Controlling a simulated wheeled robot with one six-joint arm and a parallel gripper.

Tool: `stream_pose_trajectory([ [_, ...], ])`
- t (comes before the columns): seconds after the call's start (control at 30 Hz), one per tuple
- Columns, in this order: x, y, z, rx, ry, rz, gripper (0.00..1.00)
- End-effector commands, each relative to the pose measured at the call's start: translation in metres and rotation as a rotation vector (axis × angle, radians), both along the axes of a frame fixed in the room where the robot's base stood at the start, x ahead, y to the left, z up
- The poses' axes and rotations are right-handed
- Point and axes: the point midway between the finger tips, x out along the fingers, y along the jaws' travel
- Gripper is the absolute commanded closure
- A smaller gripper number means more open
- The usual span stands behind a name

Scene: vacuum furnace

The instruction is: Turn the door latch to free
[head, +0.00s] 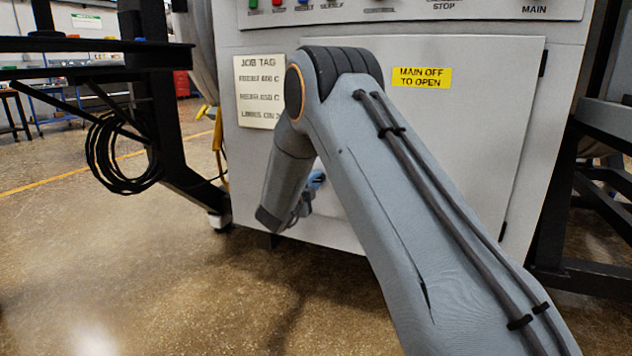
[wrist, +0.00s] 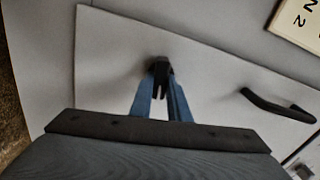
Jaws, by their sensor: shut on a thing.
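The door latch (wrist: 158,65) is a small dark knob on the pale cabinet door (wrist: 205,62) in the wrist view. My gripper (wrist: 160,88) is shut on the latch, with its blue fingers on either side of it. The fingertips partly cover the latch, so I cannot tell which way it is turned. In the head view my arm hides the latch, and only a bit of my gripper's blue (head: 316,180) shows beside the forearm. The cabinet door (head: 470,130) looks shut there.
A dark bar handle (wrist: 278,105) is on the door to the right of the latch. A job tag (head: 260,92) and a yellow "MAIN OFF TO OPEN" label (head: 421,77) are on the cabinet. A black frame with coiled cable (head: 120,155) stands at the left. Floor in front is clear.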

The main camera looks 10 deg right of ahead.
Motion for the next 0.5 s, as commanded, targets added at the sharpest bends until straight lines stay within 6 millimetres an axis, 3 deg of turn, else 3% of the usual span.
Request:
stream_pose_trajectory([
  [0.03, -0.001, -0.0029, -0.0012, 0.002, 0.001, -0.006, 1.0],
  [0.07, -0.0009, -0.003, -0.0012, 0.002, 0.001, -0.006, 0.79],
  [0.13, -0.0008, -0.0023, -0.001, 0.001, 0.001, -0.005, 0.68],
  [0.5, -0.0033, 0.0038, 0.0, 0.0, 0.002, 0.001, 0.66],
])
